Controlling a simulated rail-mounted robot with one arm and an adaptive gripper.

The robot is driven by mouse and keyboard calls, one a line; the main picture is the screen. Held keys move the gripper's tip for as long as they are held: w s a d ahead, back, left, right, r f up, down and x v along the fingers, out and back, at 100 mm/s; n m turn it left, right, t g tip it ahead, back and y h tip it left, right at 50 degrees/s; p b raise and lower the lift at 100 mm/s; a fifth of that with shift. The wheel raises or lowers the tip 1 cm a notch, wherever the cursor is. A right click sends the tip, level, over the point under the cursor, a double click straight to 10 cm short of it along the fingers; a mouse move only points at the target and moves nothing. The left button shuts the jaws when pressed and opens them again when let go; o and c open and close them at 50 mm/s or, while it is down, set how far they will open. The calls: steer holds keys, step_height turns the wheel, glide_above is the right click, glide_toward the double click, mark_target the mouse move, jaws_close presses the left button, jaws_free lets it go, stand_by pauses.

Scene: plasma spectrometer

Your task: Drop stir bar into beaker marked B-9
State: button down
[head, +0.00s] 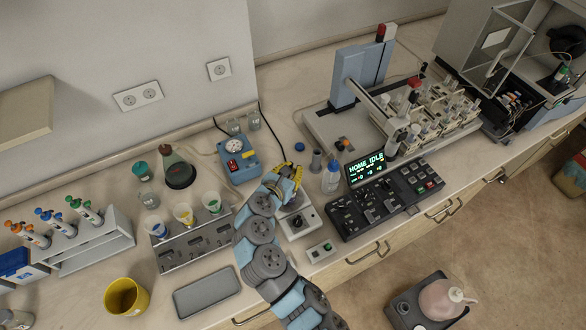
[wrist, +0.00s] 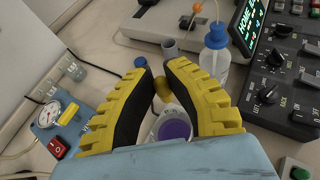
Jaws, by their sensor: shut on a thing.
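My gripper (head: 288,175) is above the stirrer unit (head: 300,224) near the middle of the bench. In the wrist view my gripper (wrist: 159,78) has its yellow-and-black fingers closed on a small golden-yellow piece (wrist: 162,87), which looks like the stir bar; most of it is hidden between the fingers. Below the fingers is a round clear vessel with purple contents (wrist: 173,128), seen from above and partly hidden by the fingers. It looks like a beaker on the stirrer. I cannot read a B-9 mark on any vessel.
A blue gauge box (head: 238,158) stands left of my gripper. A blue-capped bottle (head: 331,178) and the control panel (head: 388,198) are to the right. A rack with cups (head: 195,242), a flask (head: 178,168) and a yellow mug (head: 126,297) stand further left.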

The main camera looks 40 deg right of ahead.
steer(key=shift+f, duration=0.1)
steer(key=c, duration=1.1)
jaws_free()
steer(key=v, duration=1.2)
steer(key=shift+w+f, duration=0.1)
